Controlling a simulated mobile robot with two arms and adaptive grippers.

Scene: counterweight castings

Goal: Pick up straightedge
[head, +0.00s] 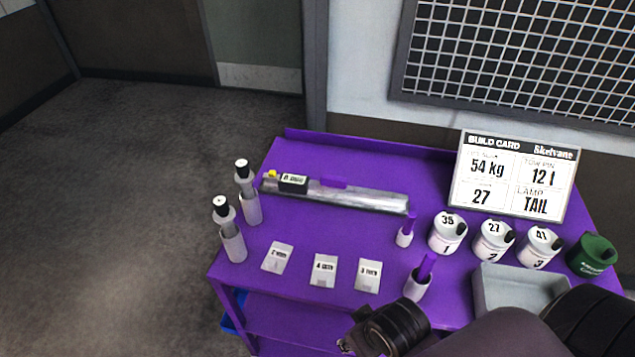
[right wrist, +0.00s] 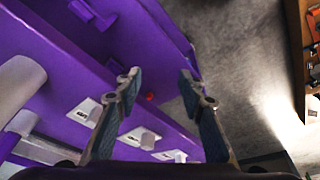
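The straightedge (head: 365,199) appears to be the long silvery bar lying flat on the purple bench top, toward the back. A purple grip-like piece (head: 334,182) sits at its middle, and a black labelled block (head: 293,183) and a small yellow piece are at its left end. My right gripper shows in the right wrist view (right wrist: 160,88) with its two fingers spread and nothing between them. In the head view my right arm reaches in from the lower right, in front of the straightedge and apart from it; the fingertips are not clear there. My left gripper is not in view.
Two bottles (head: 233,240) stand at the bench's left edge. Three white cards (head: 324,270) lie in front of the bar. Purple-handled holders (head: 417,285), numbered white pots (head: 447,233), a green pot (head: 592,255), a grey tray (head: 482,300) and a build card (head: 511,178) fill the right side.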

